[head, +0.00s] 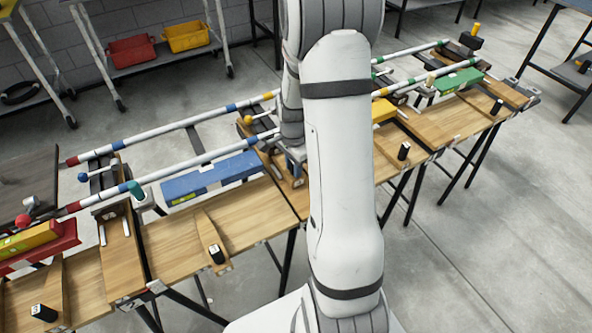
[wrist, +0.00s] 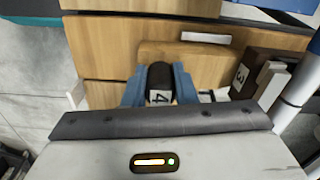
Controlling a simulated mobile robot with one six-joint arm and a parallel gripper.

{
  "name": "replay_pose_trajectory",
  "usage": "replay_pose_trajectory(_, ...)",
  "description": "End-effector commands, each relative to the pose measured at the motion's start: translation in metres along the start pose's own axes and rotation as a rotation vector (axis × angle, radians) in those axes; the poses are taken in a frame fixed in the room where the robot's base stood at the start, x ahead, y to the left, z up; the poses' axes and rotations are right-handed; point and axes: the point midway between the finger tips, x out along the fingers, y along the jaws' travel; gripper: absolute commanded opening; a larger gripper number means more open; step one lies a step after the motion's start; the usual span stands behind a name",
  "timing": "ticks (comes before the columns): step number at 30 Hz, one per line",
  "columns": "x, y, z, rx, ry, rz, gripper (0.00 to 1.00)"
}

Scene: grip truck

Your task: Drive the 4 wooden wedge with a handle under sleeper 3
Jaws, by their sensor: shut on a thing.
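In the wrist view my gripper (wrist: 160,88) has its blue jaws closed on the black handle (wrist: 160,76) marked 4. A pale wooden piece (wrist: 180,52), apparently the wedge's body, lies just beyond the handle on the wooden bench. Sleeper 3 (wrist: 240,76), a dark brown block with a white 3 label, stands just right of the jaws. The wedge and the sleeper look close, but I cannot tell whether they touch.
Other black-handled wedges lie on the bench, one left of my arm (head: 217,254) and one right of it (head: 404,151). White rails with coloured bands (head: 180,165) run along the bench. A blue level (head: 212,179) lies left of my arm. The floor (head: 480,210) in front is clear.

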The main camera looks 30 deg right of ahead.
Motion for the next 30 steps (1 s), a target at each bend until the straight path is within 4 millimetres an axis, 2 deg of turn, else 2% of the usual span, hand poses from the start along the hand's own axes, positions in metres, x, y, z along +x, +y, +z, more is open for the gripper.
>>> replay_pose_trajectory(1, -0.002, -0.006, -0.002, -0.001, 0.004, -0.007, 0.0)
replay_pose_trajectory(12, -0.001, -0.028, -0.004, -0.001, 0.003, -0.007, 0.0)
replay_pose_trajectory(27, -0.001, -0.034, -0.005, -0.001, 0.003, -0.005, 0.0)
replay_pose_trajectory(28, -0.001, -0.034, -0.005, -0.001, 0.003, -0.005, 0.26)
replay_pose_trajectory(30, -0.001, -0.033, -0.005, -0.001, 0.002, -0.005, 0.32)
